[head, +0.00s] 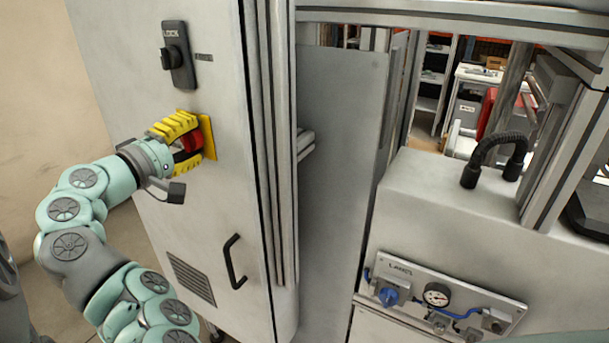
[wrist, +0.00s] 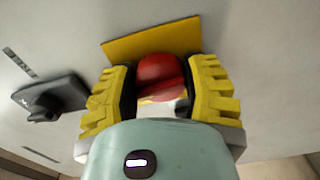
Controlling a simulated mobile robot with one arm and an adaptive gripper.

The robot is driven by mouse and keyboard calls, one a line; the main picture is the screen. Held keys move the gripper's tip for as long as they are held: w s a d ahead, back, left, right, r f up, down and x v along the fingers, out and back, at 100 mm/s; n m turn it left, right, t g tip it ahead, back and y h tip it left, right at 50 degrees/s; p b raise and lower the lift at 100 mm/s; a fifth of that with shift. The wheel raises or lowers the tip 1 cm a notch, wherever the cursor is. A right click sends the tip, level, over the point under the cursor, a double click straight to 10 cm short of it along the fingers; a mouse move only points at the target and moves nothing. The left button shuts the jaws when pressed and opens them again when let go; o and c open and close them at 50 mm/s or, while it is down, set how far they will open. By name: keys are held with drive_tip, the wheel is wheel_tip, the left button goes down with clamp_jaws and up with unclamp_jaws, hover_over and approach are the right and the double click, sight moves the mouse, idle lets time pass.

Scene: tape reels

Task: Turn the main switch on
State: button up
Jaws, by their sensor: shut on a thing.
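The main switch is a red rotary knob (head: 192,141) on a yellow plate (head: 208,138), mounted on the front of the grey cabinet (head: 222,205). In the wrist view the red knob (wrist: 160,75) sits between the two yellow fingers, with the yellow plate (wrist: 150,45) behind it. My gripper (head: 180,139) is at the cabinet face, its fingers shut on the knob from either side. The fingers partly hide the knob and plate in the head view. Any markings on the plate cannot be read.
A black lock handle (head: 177,55) is above the switch. A black door handle (head: 234,262) and a vent (head: 191,277) are lower on the cabinet.

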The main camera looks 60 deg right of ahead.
drive_tip(key=shift+s+m+b, duration=0.1)
drive_tip(key=shift+m+b, duration=0.4)
drive_tip(key=shift+m, duration=0.1)
drive_tip(key=o, duration=1.2)
drive_tip(key=shift+s+a, duration=0.15)
drive_tip(key=shift+a, duration=1.85)
drive_tip(key=shift+s+a, duration=0.15)
drive_tip(key=shift+a, duration=1.8)
drive_tip(key=shift+s+a, duration=0.15)
drive_tip(key=shift+a, duration=1.85)
drive_tip(key=shift+w, duration=0.1)
